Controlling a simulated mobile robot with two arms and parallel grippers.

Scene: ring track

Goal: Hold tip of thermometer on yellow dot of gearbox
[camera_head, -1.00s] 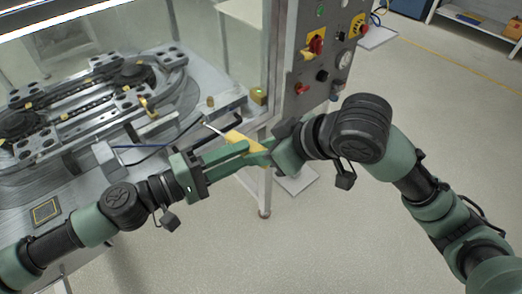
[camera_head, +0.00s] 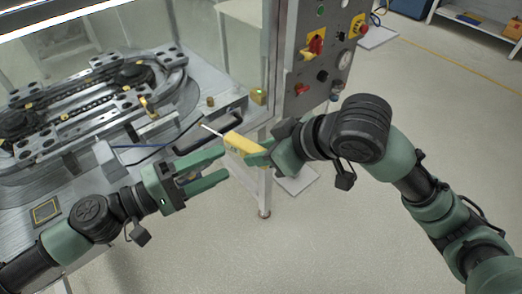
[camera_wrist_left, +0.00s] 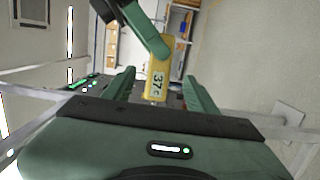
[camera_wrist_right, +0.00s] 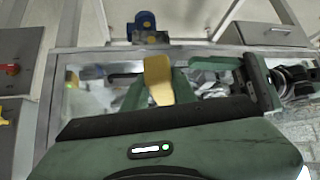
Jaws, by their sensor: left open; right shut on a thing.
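The yellow thermometer (camera_head: 240,143) has a thin pale probe pointing up and left toward the machine's front edge. Its display, reading about 37, faces the left wrist camera (camera_wrist_left: 157,82). My right gripper (camera_head: 256,154) is shut on the thermometer's rear end; the yellow body also shows between its fingers in the right wrist view (camera_wrist_right: 158,80). My left gripper (camera_head: 224,166) is open and empty, its fingers just left of and below the thermometer body. The probe tip is in free air as far as I can see. I cannot make out the gearbox's yellow dot with certainty.
The ring track (camera_head: 95,100) lies on the metal machine table at the left. A black handle (camera_head: 210,128) lies near the table's front corner. A control panel (camera_head: 315,65) with knobs stands behind my right gripper. A blue motor-like unit (camera_wrist_right: 145,27) shows beyond the thermometer. Floor at right is clear.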

